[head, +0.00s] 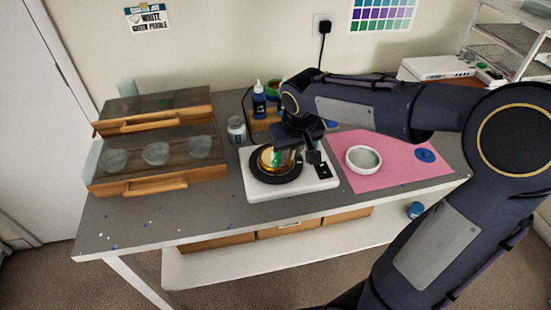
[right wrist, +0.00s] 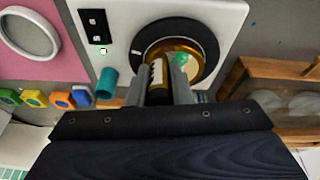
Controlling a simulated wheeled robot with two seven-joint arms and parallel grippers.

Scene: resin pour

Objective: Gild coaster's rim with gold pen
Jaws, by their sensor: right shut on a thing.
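The coaster (right wrist: 190,66) lies on a black round turntable (right wrist: 204,42) on a white base (head: 314,181). It looks pale with a green patch, and gold shows along its rim; it also appears in the head view (head: 268,159), partly behind my gripper. My right gripper (right wrist: 160,84) is above the near part of the turntable in the right wrist view, pointing down at the coaster's rim. It is shut on the gold pen (right wrist: 157,76), a gold and dark barrel with pale marks. The pen's tip is hidden, so contact with the rim cannot be told. My left gripper is not in view.
A pink mat (head: 376,183) with a white ring (head: 363,159) and blue disc (head: 425,155) lies right. Wooden-framed cases (head: 162,184) stand left. A jar (head: 236,130) and blue bottle (head: 259,101) stand behind. The grey table's front left (head: 145,225) is mostly free, with small specks.

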